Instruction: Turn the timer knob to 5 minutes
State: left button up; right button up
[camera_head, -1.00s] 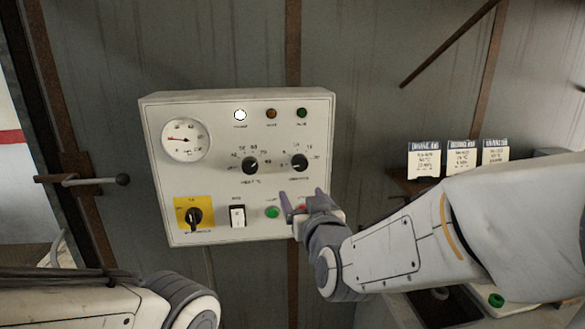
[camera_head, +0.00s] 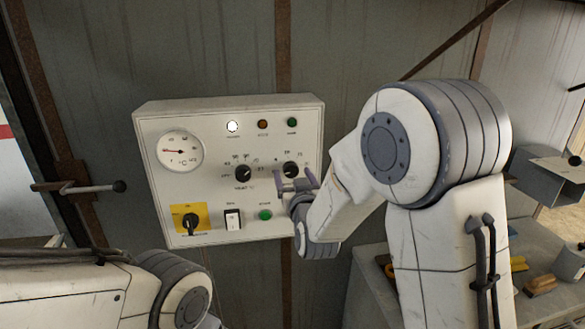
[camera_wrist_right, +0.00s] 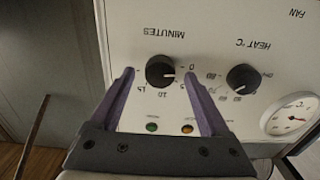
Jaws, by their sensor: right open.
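The timer knob (camera_head: 291,169) is a round black knob on the right of the white control box. In the right wrist view, which is upside down, the knob (camera_wrist_right: 160,70) sits under the word MINUTES, with marks from 0 to 15 around it. Its white pointer line faces the side of the 0 and 5 marks; the exact reading is hard to tell. My right gripper (camera_head: 295,178) is open in front of the knob. In the wrist view its purple fingers (camera_wrist_right: 159,75) lie on either side of the knob, with visible gaps. My left gripper is out of view.
The box also carries a heat knob (camera_head: 243,173), a dial gauge (camera_head: 180,151), a yellow-backed switch (camera_head: 191,222), a white rocker switch (camera_head: 233,219), a green button (camera_head: 265,215) and three lamps. A lever (camera_head: 80,187) juts out at left. A cluttered bench stands lower right.

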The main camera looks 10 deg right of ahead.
jog(key=shift+w, duration=0.35)
grip_shut()
jog(key=shift+f+b, duration=0.1)
jog(key=shift+b, duration=0.35)
jog(key=m+b, duration=0.7)
jog(key=b, duration=0.4)
jog(key=shift+f, duration=0.1)
jog(key=shift+m+b, duration=0.9)
jog(key=shift+m, duration=0.1)
jog(key=shift+r, duration=0.2)
grip_release()
